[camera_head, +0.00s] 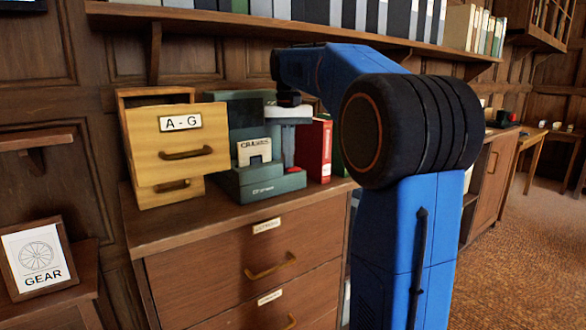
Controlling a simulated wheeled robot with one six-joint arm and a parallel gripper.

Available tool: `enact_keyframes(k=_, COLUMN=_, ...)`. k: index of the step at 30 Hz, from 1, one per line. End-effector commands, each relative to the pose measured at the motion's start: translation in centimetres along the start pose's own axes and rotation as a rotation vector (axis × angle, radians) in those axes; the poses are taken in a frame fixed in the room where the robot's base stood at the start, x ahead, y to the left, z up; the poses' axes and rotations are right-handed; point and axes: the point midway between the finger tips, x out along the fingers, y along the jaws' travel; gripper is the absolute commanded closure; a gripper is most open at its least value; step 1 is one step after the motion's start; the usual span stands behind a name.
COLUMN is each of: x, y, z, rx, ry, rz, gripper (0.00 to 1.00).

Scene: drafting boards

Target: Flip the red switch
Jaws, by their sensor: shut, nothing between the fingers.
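A dark green machine (262,186) with a stepped base and a pale label plate stands on the wooden cabinet. My blue arm reaches over from the right, and its wrist bends down at the machine. My gripper (289,150), pale grey, points down at the machine's right side. It is shut and empty. Its fingertips are small and hard to separate from the machine, so I cannot tell whether they touch it. My arm and gripper hide part of the machine's right side.
A wooden drawer box (178,145) marked A - G stands left of the machine. A red binder (315,150) stands close on its right. A shelf (200,18) of binders runs above. The cabinet top (190,222) is clear in front. A framed GEAR picture (38,258) is at lower left.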

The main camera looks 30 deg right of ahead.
Motion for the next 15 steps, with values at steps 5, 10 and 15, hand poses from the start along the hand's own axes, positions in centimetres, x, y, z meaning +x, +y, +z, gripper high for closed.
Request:
enact_keyframes(k=5, x=0.23, y=0.01, z=0.02, rx=0.0, ry=-0.001, rz=0.0, gripper=1.0)
enact_keyframes(k=10, x=0.45, y=0.01, z=0.02, rx=0.0, ry=-0.001, rz=0.0, gripper=1.0)
enact_keyframes(k=15, x=0.31, y=0.0, z=-0.01, rx=0.0, ry=-0.001, rz=0.0, gripper=1.0)
